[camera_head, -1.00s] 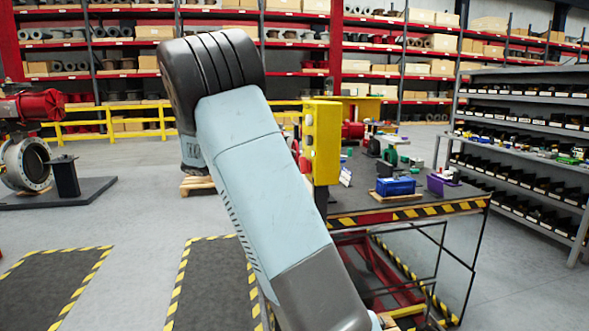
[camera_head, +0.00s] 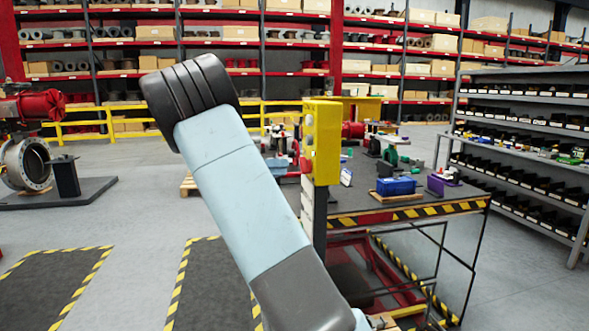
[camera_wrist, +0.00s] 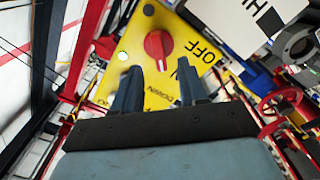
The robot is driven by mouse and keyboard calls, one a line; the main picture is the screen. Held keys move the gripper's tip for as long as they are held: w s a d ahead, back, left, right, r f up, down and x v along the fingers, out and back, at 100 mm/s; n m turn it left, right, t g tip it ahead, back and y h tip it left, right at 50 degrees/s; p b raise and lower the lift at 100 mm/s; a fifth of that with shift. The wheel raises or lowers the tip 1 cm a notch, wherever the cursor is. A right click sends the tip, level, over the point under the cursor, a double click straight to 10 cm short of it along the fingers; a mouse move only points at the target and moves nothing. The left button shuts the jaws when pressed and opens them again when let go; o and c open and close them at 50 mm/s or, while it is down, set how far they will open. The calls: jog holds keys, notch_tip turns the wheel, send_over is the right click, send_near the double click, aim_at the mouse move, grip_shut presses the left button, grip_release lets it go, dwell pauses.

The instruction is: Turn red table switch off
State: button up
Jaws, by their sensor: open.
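The red switch (camera_wrist: 158,48) is a round rotary knob with a white pointer line, on a yellow panel (camera_wrist: 160,98) in the wrist view. The word "OFF" is printed on the panel to the right of the knob. My gripper (camera_wrist: 158,84) is open, its two dark fingers apart and empty, pointing toward the knob. I cannot tell whether the fingertips touch the panel; the knob looks clear of them. In the head view the yellow control box (camera_head: 324,140) stands upright at the table's left end, and my gripper is hidden there.
The table (camera_head: 350,205) has a hazard-striped edge and carries a blue bin (camera_head: 395,186) and a purple bin (camera_head: 440,184). A grey shelf rack (camera_head: 530,125) stands at right.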

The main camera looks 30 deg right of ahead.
aim_at(305, 166)
jog(key=shift+x, duration=2.75)
grip_shut()
